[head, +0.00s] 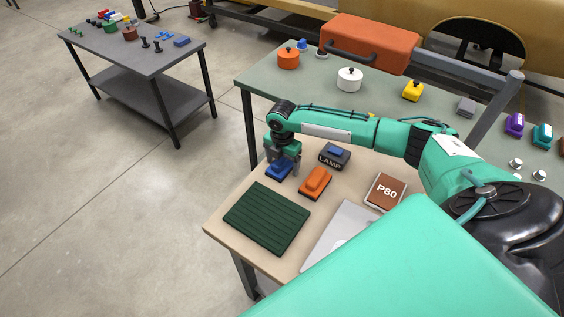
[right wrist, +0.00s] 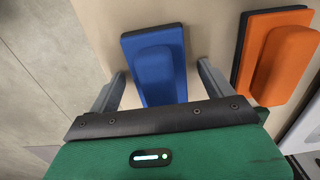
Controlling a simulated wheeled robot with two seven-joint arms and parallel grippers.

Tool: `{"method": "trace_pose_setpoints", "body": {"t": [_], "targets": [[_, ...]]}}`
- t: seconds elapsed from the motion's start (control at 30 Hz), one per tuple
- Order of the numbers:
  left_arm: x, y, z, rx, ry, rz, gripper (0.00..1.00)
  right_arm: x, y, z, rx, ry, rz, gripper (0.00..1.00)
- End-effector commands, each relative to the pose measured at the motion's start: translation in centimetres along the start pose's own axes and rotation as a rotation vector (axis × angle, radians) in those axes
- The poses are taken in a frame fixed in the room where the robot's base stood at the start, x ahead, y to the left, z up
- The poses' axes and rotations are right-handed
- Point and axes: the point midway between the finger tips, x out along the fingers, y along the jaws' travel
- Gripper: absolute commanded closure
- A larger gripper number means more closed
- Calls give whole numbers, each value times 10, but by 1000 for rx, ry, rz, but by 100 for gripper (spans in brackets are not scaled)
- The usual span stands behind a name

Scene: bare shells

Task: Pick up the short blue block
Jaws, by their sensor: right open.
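The short blue block (head: 279,170) lies on the near wooden table, at its far left part, beside an orange block. My right gripper (head: 283,163) is directly above it, pointing down, and partly hides it in the head view. In the right wrist view the blue block (right wrist: 156,66) has a dark base and a raised rounded top. The open fingers (right wrist: 161,76) stand on either side of its near end, with visible gaps. I cannot tell whether the fingertips reach down beside it. My left gripper is not in view.
The orange block (head: 315,182) is close on the right. A grey box marked LAMP (head: 333,163) stands behind it. A dark green ribbed mat (head: 267,218) lies in front, with a brown P80 pad (head: 386,191) farther right. A green-topped table (head: 380,92) holding several items stands behind.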

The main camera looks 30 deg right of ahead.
Motion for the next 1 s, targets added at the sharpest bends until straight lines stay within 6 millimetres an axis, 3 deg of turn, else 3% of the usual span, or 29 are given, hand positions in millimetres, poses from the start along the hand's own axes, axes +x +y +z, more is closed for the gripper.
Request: {"method": "trace_pose_setpoints", "body": {"t": [0.2, 0.47, 0.77, 1.0], "targets": [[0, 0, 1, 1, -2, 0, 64, 1, 0, 0, 0, 0, 1, 18], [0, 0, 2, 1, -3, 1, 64, 0, 0, 0, 0, 0, 1, 67], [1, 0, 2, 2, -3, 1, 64, -2, 1, 0, 1, -1, 3, 67], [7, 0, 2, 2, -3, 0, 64, -25, 1, 1, 1, -1, 6, 67]]}}
